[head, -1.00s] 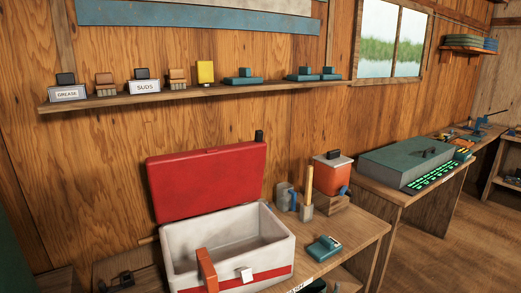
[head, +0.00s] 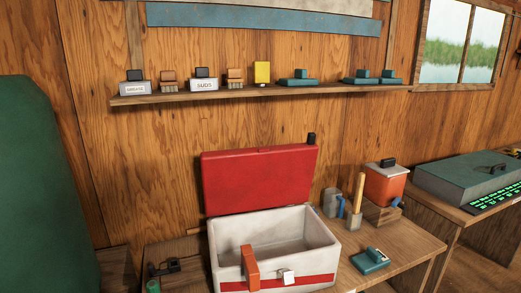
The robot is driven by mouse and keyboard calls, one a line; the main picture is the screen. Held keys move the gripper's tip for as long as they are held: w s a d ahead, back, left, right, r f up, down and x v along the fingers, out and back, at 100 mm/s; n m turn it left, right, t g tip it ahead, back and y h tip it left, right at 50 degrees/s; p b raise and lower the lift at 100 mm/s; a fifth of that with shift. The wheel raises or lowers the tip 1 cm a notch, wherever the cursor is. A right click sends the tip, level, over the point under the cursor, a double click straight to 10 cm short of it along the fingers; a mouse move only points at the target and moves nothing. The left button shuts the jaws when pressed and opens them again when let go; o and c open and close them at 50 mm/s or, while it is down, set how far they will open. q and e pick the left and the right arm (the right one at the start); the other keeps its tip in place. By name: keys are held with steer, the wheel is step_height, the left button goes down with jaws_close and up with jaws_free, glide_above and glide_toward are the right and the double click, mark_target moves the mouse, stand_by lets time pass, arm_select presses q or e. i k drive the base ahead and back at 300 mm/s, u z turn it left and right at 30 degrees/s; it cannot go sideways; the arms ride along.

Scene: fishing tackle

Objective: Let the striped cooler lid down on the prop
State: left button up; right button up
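The cooler (head: 221,248) is a white box with a red stripe along its lower front, standing on the wooden bench. Its red lid (head: 260,180) stands open, tilted back toward the wall. The inside that shows looks empty. An orange-brown upright piece (head: 250,268) is at the cooler's front left, and a small white latch (head: 287,277) is on its front; I cannot tell whether the upright piece is the prop. Neither of my grippers is in view.
Right of the cooler on the bench (head: 412,247) are a grey mug (head: 331,203), a holder with a wooden handle (head: 357,200), an orange drink jug (head: 385,186) and a teal tool (head: 371,259). A shelf (head: 255,93) with brushes and tins runs above. A dark clip-like object (head: 164,267) lies left.

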mark_target(252, 178)
steer(key=z, duration=0.45)
steer(key=i, duration=0.75)
steer(key=u, duration=0.8)
steer(key=i, duration=0.3)
steer(key=u, duration=0.15)
